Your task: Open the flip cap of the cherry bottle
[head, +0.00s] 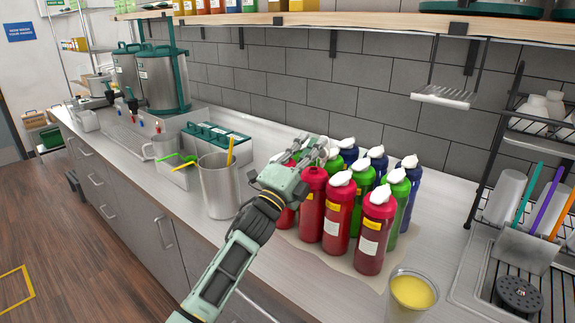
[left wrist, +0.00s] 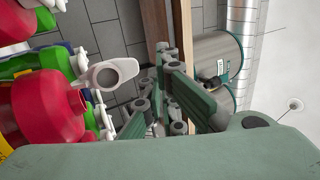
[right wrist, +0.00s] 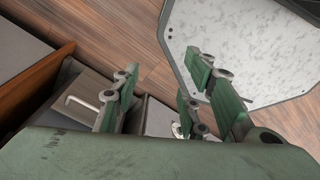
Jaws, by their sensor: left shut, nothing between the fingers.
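Several red bottles, with the front one (head: 375,235) nearest, stand upright in a group on the counter; I take red as cherry, but the labels are unreadable. My left gripper (head: 308,150) is shut and empty, above the tops of the left red bottles. It hides part of the leftmost one. The red bottle below its fingers (head: 312,205) shows a red top; its white cap is hidden or turned away. In the left wrist view a red bottle (left wrist: 45,110) has a pale flip cap (left wrist: 112,75) tilted up beside my shut fingers (left wrist: 172,100). My right gripper (right wrist: 165,95) is open and empty over the floor.
Green (head: 397,190) and blue bottles stand among the red ones. A metal pitcher (head: 219,185) stands left of my left arm. A cup of yellow contents (head: 410,295) is at the front right. A shelf (head: 290,18) overhangs the counter, and a rack (head: 530,240) stands right.

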